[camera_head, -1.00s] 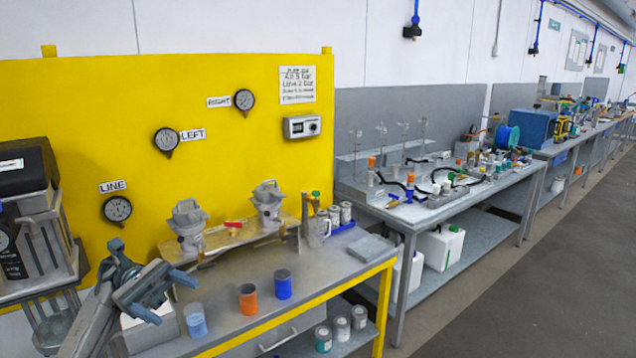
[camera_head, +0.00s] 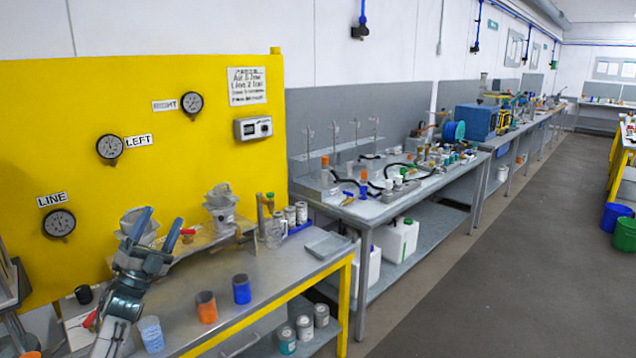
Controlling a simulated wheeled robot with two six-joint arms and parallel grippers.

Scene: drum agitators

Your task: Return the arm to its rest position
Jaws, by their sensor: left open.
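My left arm comes in from the lower left. Its gripper (camera_head: 156,228) is open and empty, its two blue-tipped fingers pointing up and away, above the grey bench in front of the yellow panel. It partly covers the left agitator (camera_head: 139,220). The right agitator (camera_head: 221,205) stands clear of it to the right. A light blue cup (camera_head: 151,334) is just right of my forearm. An orange cup (camera_head: 207,307) and a blue cup (camera_head: 242,289) stand further right on the bench. My right gripper is not in view.
The yellow panel (camera_head: 230,145) behind the bench carries LINE, LEFT and RIGHT gauges. A grey tray (camera_head: 327,245) lies at the bench's right end. Cans (camera_head: 304,327) stand on the shelf below. A cluttered second bench (camera_head: 400,190) stands beyond. The floor (camera_head: 480,270) at right is open.

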